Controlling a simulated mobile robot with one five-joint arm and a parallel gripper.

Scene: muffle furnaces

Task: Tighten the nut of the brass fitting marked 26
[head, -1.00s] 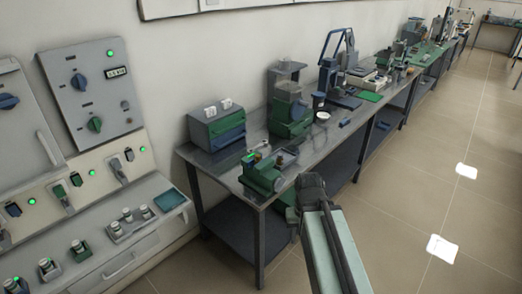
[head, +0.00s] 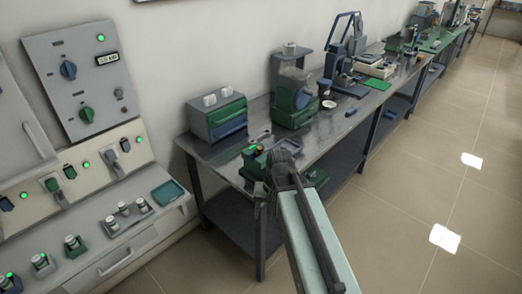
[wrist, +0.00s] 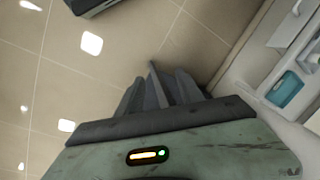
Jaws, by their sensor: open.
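A green vise-like fixture (head: 252,168) stands at the near corner of the grey bench in the head view. I cannot make out a nut or the number 26. My gripper (head: 280,158) is in front of the fixture in the picture; I cannot tell whether they touch. In the wrist view my gripper (wrist: 158,85) is open, with grey fingers over the floor. No fitting shows there.
A grey bench (head: 225,165) runs toward the back right. A blue-green drawer box (head: 216,118) and a green machine (head: 292,95) stand behind the fixture. A control panel (head: 75,85) and a counter with a teal tray (head: 167,193) are at left. The floor at right is clear.

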